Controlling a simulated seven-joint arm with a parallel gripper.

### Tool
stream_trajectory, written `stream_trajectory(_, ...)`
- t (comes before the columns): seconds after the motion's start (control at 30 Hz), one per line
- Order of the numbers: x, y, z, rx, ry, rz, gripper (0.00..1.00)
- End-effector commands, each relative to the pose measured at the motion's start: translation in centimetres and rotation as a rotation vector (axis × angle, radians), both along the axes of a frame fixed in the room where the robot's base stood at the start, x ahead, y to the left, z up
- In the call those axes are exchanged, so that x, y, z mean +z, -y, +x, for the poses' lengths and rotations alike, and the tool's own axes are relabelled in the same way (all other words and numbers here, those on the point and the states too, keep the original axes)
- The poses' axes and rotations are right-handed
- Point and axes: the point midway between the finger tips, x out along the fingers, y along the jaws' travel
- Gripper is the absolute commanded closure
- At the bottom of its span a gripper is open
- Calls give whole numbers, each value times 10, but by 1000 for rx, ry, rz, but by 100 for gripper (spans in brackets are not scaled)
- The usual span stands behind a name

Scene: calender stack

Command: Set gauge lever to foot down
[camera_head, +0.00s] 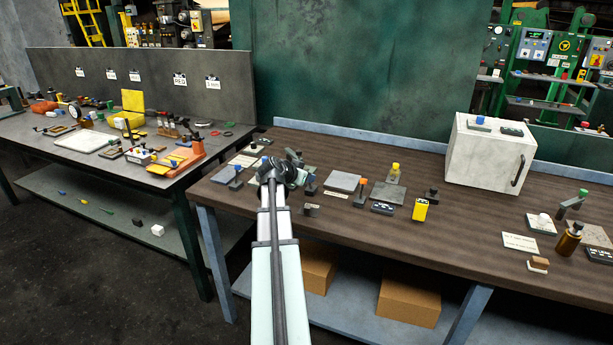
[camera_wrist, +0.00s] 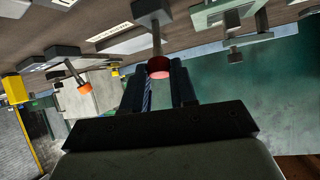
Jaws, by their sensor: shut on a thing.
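A lever with a red knob (camera_wrist: 158,68) on a grey stem rises from a dark block (camera_wrist: 152,8) in the wrist view. My gripper (camera_wrist: 158,78) is shut on this red knob, with one dark finger on each side. In the head view my gripper (camera_head: 295,168) is over the left part of the brown bench, and its own body hides the fingertips and the knob. I cannot read a label that marks this as the gauge lever, nor tell its foot position.
An orange-knobbed lever (camera_head: 361,189) stands to the right, and a blue-knobbed lever (camera_head: 238,172) to the left. A green wall rises behind.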

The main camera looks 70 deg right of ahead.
Motion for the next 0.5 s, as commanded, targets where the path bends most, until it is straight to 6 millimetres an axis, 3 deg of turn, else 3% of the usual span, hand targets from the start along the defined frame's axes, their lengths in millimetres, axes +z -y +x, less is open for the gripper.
stream_trajectory(0.27,-5,-4,-1,-4,0,14,100)
stream_trajectory(0.3,-5,-4,-1,-4,0,14,73)
stream_trajectory(0.5,-3,-3,-1,-3,0,9,53)
